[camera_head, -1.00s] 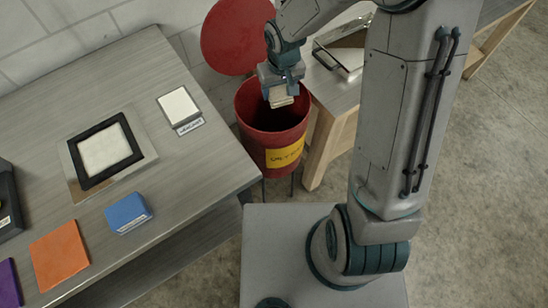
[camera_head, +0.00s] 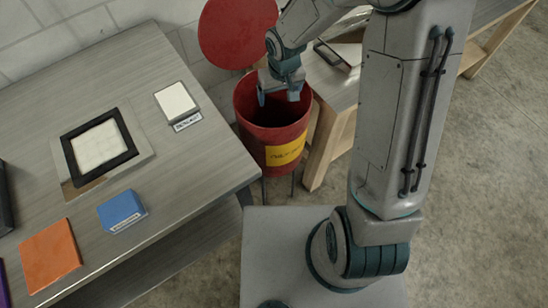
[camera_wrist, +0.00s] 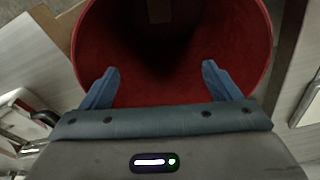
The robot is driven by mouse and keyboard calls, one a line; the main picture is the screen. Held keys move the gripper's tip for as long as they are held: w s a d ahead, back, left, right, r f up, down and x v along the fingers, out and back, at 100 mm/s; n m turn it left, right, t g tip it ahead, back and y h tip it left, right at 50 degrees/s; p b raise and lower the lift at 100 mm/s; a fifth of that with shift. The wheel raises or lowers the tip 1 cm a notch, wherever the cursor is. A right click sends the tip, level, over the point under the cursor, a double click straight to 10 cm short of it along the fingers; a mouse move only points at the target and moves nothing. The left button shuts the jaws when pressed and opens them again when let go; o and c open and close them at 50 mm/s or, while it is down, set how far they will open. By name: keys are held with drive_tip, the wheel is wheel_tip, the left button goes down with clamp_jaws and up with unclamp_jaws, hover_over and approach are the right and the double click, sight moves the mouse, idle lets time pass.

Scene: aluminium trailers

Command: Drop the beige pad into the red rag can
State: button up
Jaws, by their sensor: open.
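The red rag can (camera_head: 256,142) stands between the two benches with its round red lid (camera_head: 236,35) tilted up behind it. It has a yellow label on its front. My gripper (camera_head: 279,96) is over the can's mouth, fingers pointing down, spread apart and empty. In the wrist view my gripper (camera_wrist: 160,68) shows both blue fingers open above the dark red inside of the can. A dim beige-brown rectangle (camera_wrist: 160,11), which looks like the beige pad, lies deep in the can. The head view does not show the pad; the can's inside is dark there.
The left bench (camera_head: 185,150) carries a black-framed panel (camera_head: 98,146), a white pad (camera_head: 176,101) with a label, a blue block (camera_head: 121,211) and an orange sheet (camera_head: 50,255). Another bench (camera_head: 335,92) with a metal-edged tray stands close right of the can. Concrete floor lies open at right.

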drive_tip(key=shift+r, duration=0.1)
wheel_tip(320, 180, up, 14)
drive_tip(key=s, duration=0.2)
drive_tip(key=shift+d+f+b, duration=0.25)
drive_tip(key=shift+d+b, duration=0.05)
drive_tip(key=shift+d, duration=0.05)
drive_tip(key=s+d+r+m, duration=0.1)
drive_tip(key=s+d+r, duration=0.1)
drive_tip(key=s+d, duration=0.4)
drive_tip(key=s+d+r+m+t, duration=0.1)
drive_tip(key=s+d+r+m, duration=0.1)
drive_tip(key=s+d, duration=0.4)
drive_tip(key=s, duration=0.3)
drive_tip(key=shift+s+r+m+t+h, duration=0.2)
drive_tip(key=shift+r+m+t+h, duration=0.1)
drive_tip(key=shift+s+d+f, duration=0.1)
drive_tip(key=shift+s+d, duration=0.2)
drive_tip(key=shift+s, duration=0.2)
drive_tip(key=shift+c, duration=0.3)
